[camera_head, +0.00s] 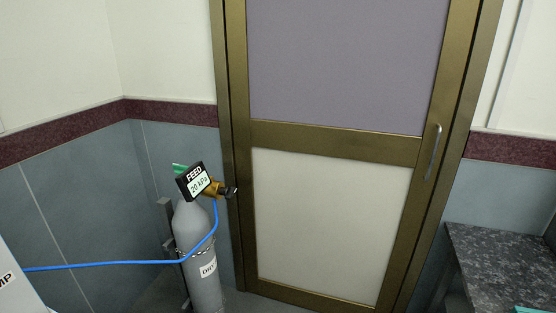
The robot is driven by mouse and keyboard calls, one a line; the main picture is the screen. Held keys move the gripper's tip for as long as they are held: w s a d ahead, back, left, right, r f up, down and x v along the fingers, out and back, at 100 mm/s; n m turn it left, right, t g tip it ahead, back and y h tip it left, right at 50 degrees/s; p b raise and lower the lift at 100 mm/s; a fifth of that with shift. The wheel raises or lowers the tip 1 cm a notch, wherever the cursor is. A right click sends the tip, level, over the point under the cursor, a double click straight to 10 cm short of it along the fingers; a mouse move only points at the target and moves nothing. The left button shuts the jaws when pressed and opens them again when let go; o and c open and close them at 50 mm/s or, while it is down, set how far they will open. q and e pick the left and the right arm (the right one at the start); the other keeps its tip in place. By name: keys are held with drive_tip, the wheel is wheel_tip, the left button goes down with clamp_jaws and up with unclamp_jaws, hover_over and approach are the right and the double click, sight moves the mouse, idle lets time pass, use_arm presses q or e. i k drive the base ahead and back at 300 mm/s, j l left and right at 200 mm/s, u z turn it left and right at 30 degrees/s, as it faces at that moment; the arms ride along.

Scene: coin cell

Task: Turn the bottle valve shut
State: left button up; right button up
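A grey gas bottle (195,232) stands upright on the floor in the left half of the head view, beside the door frame. A green part (180,169), perhaps the valve handwheel, shows at its top, partly hidden behind a black FEED display (196,181) reading 20 kPa. A brass fitting (214,188) with a black knob (230,192) sticks out to the right. How far the valve is turned cannot be told. Neither of my grippers is in view.
A blue hose (110,265) runs from the fitting left to a white box (15,285). A chain (195,253) crosses the bottle by a rack (168,232). A brass-framed door (335,135) stands behind. A dark speckled counter (500,265) is at right.

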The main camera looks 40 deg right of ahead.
sight(179, 169)
drive_tip(key=z, duration=0.7)
drive_tip(key=i+l+u, duration=0.25)
drive_tip(key=l+u, duration=0.15)
drive_tip(key=i+l+u, duration=0.25)
drive_tip(key=l+u, duration=0.15)
drive_tip(key=i+l+u, duration=0.1)
drive_tip(key=l+u, duration=0.3)
drive_tip(key=l, duration=0.2)
drive_tip(key=l+u, duration=0.4)
drive_tip(key=l, duration=0.2)
drive_tip(key=l+u, duration=0.4)
drive_tip(key=l, duration=0.15)
